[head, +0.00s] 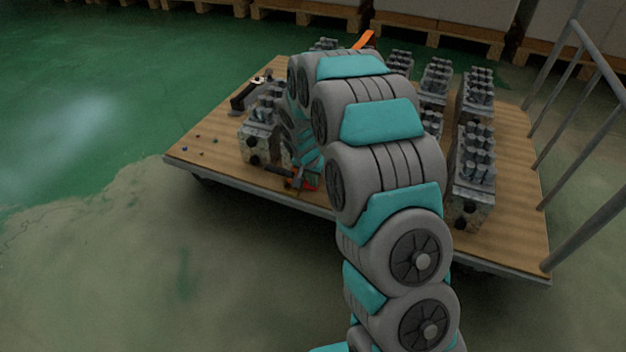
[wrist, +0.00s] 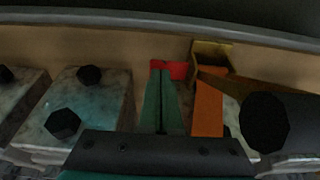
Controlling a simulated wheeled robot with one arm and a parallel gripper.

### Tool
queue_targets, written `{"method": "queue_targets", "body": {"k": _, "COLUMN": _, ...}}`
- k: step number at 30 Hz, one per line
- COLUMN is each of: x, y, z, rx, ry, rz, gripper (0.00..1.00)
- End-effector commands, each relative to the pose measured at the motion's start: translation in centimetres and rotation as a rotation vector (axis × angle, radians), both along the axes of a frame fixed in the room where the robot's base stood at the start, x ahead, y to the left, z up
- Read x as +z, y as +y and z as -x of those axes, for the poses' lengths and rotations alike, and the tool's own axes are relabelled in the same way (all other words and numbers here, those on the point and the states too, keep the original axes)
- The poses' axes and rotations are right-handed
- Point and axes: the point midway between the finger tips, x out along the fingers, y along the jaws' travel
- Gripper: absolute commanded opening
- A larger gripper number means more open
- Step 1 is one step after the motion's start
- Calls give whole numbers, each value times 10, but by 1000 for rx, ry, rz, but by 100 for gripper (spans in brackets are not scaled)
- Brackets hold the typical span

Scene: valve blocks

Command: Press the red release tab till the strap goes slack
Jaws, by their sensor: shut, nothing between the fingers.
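The red release tab (wrist: 178,69) shows in the wrist view just beyond my fingertips, at the upper middle. My gripper (wrist: 160,72) is shut and empty, its two green fingers side by side. The fingertips overlap the tab's left part in the picture; I cannot tell whether they touch it. The orange strap (wrist: 208,108) runs up to a brass-coloured buckle (wrist: 212,54) right of the tab. In the head view, a red patch (head: 309,182) shows at the cart's front edge, and orange strap (head: 366,40) shows behind my arm. My arm hides much of the strap.
Several valve blocks (head: 473,170) stand in rows on the wooden cart deck (head: 512,205). A marbled block (wrist: 85,105) with dark bolts lies left of my fingers. A dark round knob (wrist: 264,122) stands close on the right. A metal handrail (head: 575,110) borders the cart's right side.

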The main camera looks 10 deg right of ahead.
Motion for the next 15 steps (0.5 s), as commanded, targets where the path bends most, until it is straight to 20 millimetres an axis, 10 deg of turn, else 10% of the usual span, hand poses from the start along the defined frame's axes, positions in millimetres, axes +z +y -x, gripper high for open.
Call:
{"method": "queue_targets", "body": {"k": 8, "x": 7, "y": -2, "z": 1, "rx": -1, "ry": 4, "rz": 1, "gripper": 0}}
{"method": "queue_targets", "body": {"k": 15, "x": 54, "y": -5, "z": -1, "rx": -1, "ry": -5, "rz": 0, "gripper": 0}}
